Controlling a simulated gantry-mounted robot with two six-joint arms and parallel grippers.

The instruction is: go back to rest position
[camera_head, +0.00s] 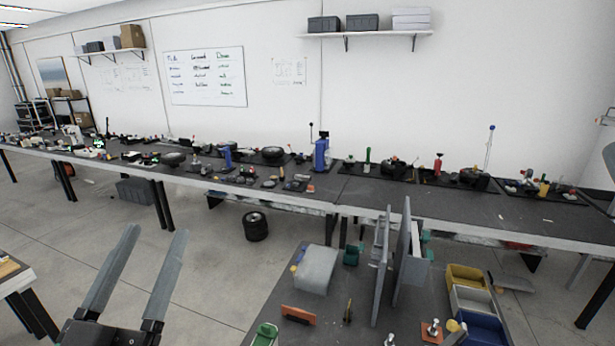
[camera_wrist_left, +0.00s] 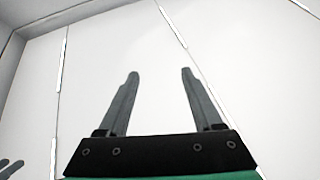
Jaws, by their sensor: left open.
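My left gripper (camera_head: 157,231) stands at the lower left of the head view, its two long grey fingers pointing up and spread apart. Nothing is between them. It is left of the near table and apart from it, with floor behind it. In the left wrist view the same gripper (camera_wrist_left: 160,72) is open and empty, with only pale wall or ceiling panels beyond the fingertips. I cannot make out my right gripper in the head view. A small grey shape (camera_wrist_left: 10,168) at the lower left edge of the wrist view is too cut off to identify.
The near table (camera_head: 262,318) holds two upright grey plates (camera_head: 380,268), a pale grey block (camera_head: 316,270), small parts, and yellow (camera_head: 466,272), white and blue bins. A long bench (camera_head: 340,196) with many parts runs along the wall. A black wheel-like object (camera_head: 255,226) stands on the floor.

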